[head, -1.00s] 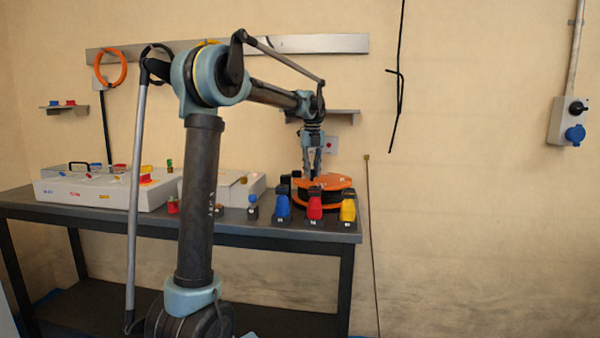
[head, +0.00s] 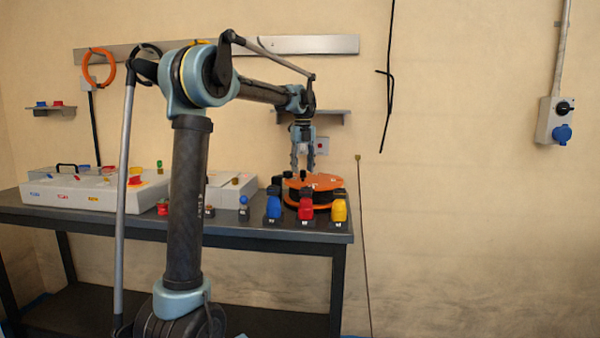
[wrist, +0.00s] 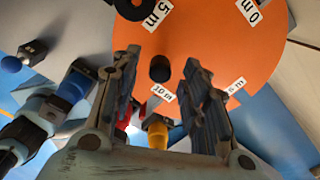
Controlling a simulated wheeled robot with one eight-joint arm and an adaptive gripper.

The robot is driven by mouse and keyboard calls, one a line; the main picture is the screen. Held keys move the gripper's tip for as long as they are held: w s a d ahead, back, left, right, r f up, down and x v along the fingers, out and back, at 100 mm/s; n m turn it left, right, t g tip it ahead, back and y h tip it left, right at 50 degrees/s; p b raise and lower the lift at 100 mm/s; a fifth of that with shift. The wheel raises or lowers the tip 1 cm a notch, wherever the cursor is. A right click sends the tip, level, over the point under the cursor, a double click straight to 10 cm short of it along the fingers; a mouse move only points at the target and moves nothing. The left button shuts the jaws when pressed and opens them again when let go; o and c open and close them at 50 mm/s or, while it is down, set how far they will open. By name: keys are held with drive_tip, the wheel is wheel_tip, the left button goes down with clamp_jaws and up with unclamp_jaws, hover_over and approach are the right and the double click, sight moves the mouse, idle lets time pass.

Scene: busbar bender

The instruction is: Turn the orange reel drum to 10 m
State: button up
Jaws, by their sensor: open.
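The orange reel drum (head: 325,184) sits at the right end of the workbench, over a dark reel body. In the wrist view, the drum's orange face (wrist: 215,45) carries white labels, among them a 5 m label (wrist: 150,14), a 0 m label (wrist: 247,11) and what reads as a 10 m label (wrist: 164,92). A dark round peg (wrist: 160,68) stands on the face near the 10 m label. My gripper (wrist: 163,75) is open and empty, its fingers on either side of the peg in this view. In the head view, my gripper (head: 303,168) is just above the drum.
Blue (head: 273,207), red (head: 306,208) and yellow (head: 339,208) connectors stand close in front of the drum. A white panel box (head: 95,188) lies on the bench (head: 250,228) to the left. A grey shelf (head: 325,117) is on the wall behind my gripper.

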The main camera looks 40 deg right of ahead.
wheel_tip(320, 180, up, 10)
idle(0.4)
drive_tip(key=shift+w+a, duration=0.15)
drive_tip(key=shift+a, duration=0.05)
drive_tip(key=w+a+f+n, duration=0.25)
drive_tip(key=a+n, duration=0.35)
drive_tip(key=a, duration=0.6)
drive_tip(key=w+a+f+n, duration=0.2)
drive_tip(key=a+f+n, duration=0.2)
drive_tip(key=a+n, duration=0.55)
drive_tip(key=w+a+f+n, duration=0.2)
drive_tip(key=a+f+n, duration=0.2)
drive_tip(key=a, duration=1)
drive_tip(key=s+a+f+n+t, duration=0.1)
drive_tip(key=s+a+f+n, duration=0.7)
drive_tip(key=f, duration=0.5)
drive_tip(key=s+a+f+n+t, duration=0.1)
drive_tip(key=s+a+f+n, duration=0.7)
drive_tip(key=a+f+n, duration=0.5)
drive_tip(key=shift+s+a, duration=0.3)
drive_tip(key=shift+a, duration=0.85)
